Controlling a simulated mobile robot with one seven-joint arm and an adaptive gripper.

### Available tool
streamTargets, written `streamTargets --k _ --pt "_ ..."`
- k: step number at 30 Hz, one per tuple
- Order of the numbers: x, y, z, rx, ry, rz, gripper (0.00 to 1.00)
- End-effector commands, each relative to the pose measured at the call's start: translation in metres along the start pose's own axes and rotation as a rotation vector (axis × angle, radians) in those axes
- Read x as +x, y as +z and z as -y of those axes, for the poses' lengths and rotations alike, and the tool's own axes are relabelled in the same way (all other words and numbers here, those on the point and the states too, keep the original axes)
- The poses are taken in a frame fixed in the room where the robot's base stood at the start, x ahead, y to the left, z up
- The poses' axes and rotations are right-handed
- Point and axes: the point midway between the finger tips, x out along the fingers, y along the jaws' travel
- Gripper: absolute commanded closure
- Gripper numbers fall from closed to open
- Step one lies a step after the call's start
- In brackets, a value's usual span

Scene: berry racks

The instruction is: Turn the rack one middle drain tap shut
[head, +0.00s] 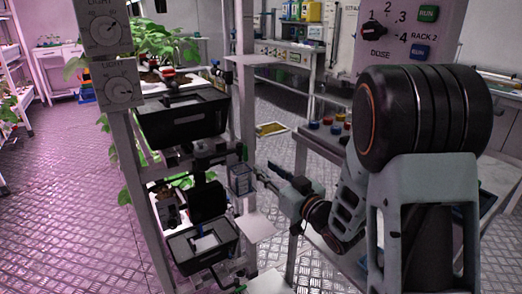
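The rack on the left carries black trays, an upper one (185,118) and a lower one (203,262). My gripper (264,178) reaches in from the right, pointing left, just right of and slightly below that part. It seems close to a clear square cup (240,181) under it; whether it touches anything I cannot tell. The finger opening is too small to make out.
Light dial boxes (119,84) hang on the rack's left post. A white shelf plate (254,228) juts out below my gripper. A bench (325,143) with coloured buttons stands on the right, near my arm. The checkered floor at left is clear.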

Motion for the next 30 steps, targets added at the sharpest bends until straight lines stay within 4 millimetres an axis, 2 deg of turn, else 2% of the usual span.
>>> streamTargets --k 5,12,18,24,30 --pt "0.016 0.000 0.001 0.000 -0.006 -0.007 0.72" --pt "0.062 0.001 0.002 -0.002 -0.005 -0.006 0.72" --pt "0.092 0.000 0.001 -0.001 -0.003 -0.005 0.72" --pt "0.106 -0.002 0.001 -0.001 -0.003 -0.006 0.72" --pt "0.107 -0.002 0.000 -0.001 -0.002 -0.005 0.72"
